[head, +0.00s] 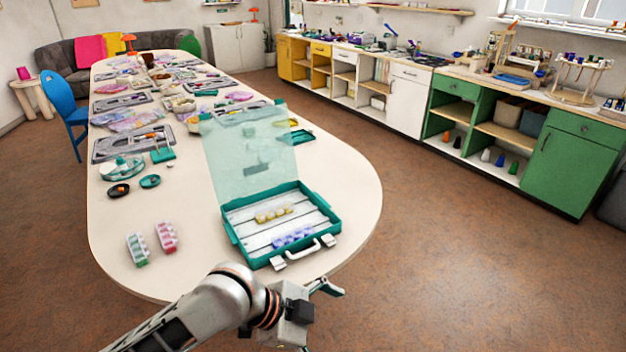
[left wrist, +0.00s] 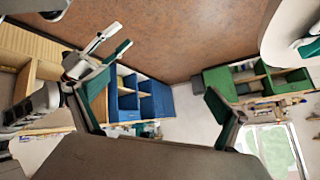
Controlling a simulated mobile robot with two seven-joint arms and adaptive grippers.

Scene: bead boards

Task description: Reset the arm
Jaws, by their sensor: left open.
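My left arm comes in from the bottom left of the head view. My left gripper (head: 326,288) hangs in the air just off the near edge of the table (head: 345,200), in front of the teal case. In the left wrist view its two fingers stand wide apart with nothing between them, so it is open and empty. A silver arm part with two light prongs (left wrist: 105,43) shows at the left of the left wrist view and looks like my right gripper; its opening is hard to judge. My right arm does not show in the head view.
The open teal case (head: 232,232) has a raised clear lid (head: 245,150) and holds yellow and lilac pieces. A green-and-white box (head: 137,249) and a pink box (head: 166,237) stand left of it. Boards and trays fill the far table. Floor to the right is clear.

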